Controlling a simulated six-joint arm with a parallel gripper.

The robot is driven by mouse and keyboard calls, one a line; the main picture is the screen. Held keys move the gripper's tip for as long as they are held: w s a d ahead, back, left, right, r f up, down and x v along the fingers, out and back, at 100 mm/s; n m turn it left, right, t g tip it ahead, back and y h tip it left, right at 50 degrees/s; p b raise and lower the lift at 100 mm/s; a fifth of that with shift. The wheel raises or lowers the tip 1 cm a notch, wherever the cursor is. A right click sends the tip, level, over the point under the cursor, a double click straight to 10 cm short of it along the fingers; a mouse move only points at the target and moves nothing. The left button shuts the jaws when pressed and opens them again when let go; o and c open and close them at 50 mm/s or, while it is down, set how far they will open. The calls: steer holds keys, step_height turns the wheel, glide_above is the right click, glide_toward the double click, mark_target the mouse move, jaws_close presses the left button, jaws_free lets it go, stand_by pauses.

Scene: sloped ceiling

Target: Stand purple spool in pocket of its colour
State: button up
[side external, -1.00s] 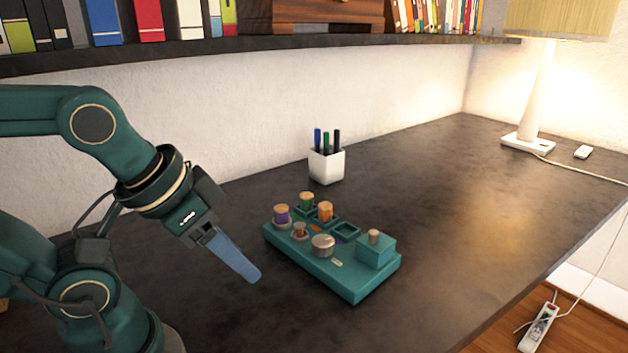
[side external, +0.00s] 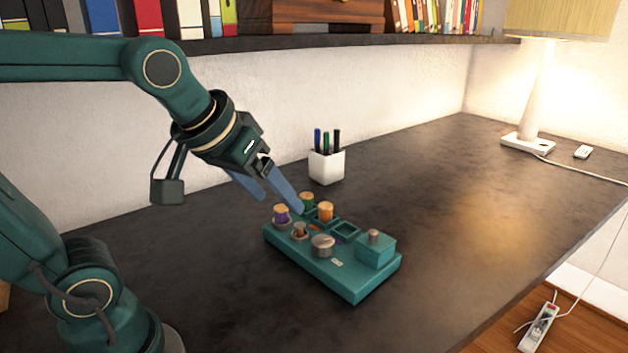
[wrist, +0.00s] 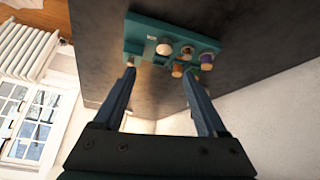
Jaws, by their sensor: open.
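The purple spool (side external: 281,217), with a wooden top, stands upright at the left end of the teal block (side external: 350,290). It also shows in the wrist view (wrist: 206,65), beyond the right finger. An empty square pocket (side external: 347,230) is at the block's back edge, with a bit of purple near it; its full marking is hard to make out. Green (side external: 307,200) and orange (side external: 326,211) spools stand beside it at the back. My gripper (side external: 282,201) is open and empty, tilted down above and behind the purple spool. It appears apart from the spool.
The block also carries a small brown spool (side external: 300,230), a round metal knob (side external: 322,244) and a raised teal box (side external: 376,250) with a knob. A white pen cup (side external: 327,167) stands behind.

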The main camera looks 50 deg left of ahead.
steer(key=w+a+n+y, duration=0.1)
steer(key=w+a+n, duration=0.1)
steer(key=w+a, duration=0.25)
steer(key=n+g+y, duration=0.1)
steer(key=n+g, duration=0.2)
glide_above(281, 207)
steer(key=s+d, duration=0.2)
step_height(281, 207, down, 9)
steer(key=shift+x, duration=2.6)
jaws_close()
